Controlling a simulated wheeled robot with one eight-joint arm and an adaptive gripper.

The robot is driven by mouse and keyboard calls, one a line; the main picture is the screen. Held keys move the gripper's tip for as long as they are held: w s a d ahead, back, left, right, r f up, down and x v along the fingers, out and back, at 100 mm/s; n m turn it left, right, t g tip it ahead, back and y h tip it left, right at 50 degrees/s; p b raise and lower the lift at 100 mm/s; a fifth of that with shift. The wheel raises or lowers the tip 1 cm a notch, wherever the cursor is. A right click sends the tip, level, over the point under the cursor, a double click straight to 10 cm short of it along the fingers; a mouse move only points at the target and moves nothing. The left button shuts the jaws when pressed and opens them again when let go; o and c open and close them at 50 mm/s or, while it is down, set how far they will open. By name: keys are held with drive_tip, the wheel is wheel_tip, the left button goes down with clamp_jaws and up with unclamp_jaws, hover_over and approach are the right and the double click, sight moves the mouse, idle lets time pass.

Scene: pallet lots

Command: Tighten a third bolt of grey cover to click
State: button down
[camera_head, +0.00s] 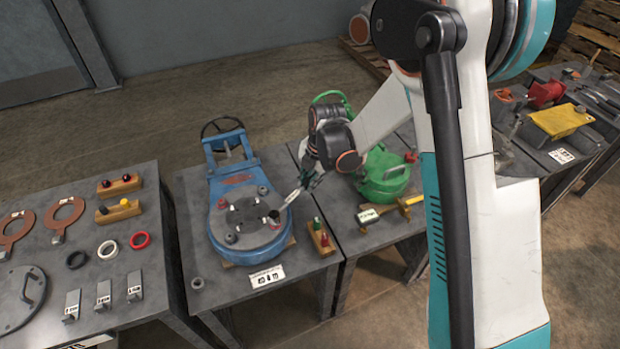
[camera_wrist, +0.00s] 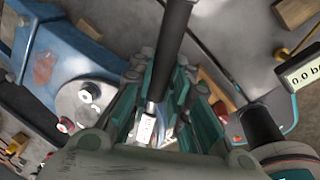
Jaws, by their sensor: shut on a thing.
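The round grey cover (camera_head: 247,212) lies on the blue housing (camera_head: 218,188) on the middle table. Several bolts stand around it, some dark and some pale. The cover also shows in the wrist view (camera_wrist: 75,97). My gripper (camera_head: 308,181) is beside the housing, above its right edge. In the wrist view my gripper (camera_wrist: 163,92) is shut on a dark-shafted tool (camera_wrist: 173,45) with a white label. The tool (camera_head: 292,196) slants down to the cover's right side, its dark end over the cover near a bolt. Whether it sits on that bolt cannot be told.
A wooden block (camera_head: 320,238) with red and green pieces stands right of the housing. A green vessel (camera_head: 383,176) and a gauge (camera_head: 370,213) are on the table to the right. The left table holds brown gaskets (camera_head: 64,212), rings and a grey handled plate (camera_head: 20,298).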

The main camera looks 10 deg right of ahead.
drive_tip(key=shift+f, duration=0.85)
drive_tip(key=shift+s+d, duration=0.2)
drive_tip(key=shift+s, duration=0.05)
drive_tip(key=shift+s+d+m, duration=0.2)
drive_tip(key=shift+d+m, duration=0.05)
drive_tip(key=shift+m, duration=0.25)
drive_tip(key=shift+s+d+m, duration=0.25)
drive_tip(key=shift+s+m, duration=0.05)
drive_tip(key=shift+s, duration=0.05)
drive_tip(key=shift+s+d, duration=0.2)
drive_tip(key=shift+s, duration=0.05)
drive_tip(key=shift+s+d+m, duration=0.2)
drive_tip(key=shift+s+m, duration=0.15)
drive_tip(key=shift+m, duration=0.15)
idle(0.5)
drive_tip(key=shift+s+d+m, duration=0.15)
drive_tip(key=shift+s+m, duration=0.15)
drive_tip(key=shift+s+d, duration=0.1)
drive_tip(key=shift+s, duration=0.05)
drive_tip(key=shift+s+d+m+t+h, duration=0.15)
drive_tip(key=shift+s+m+t+h, duration=0.15)
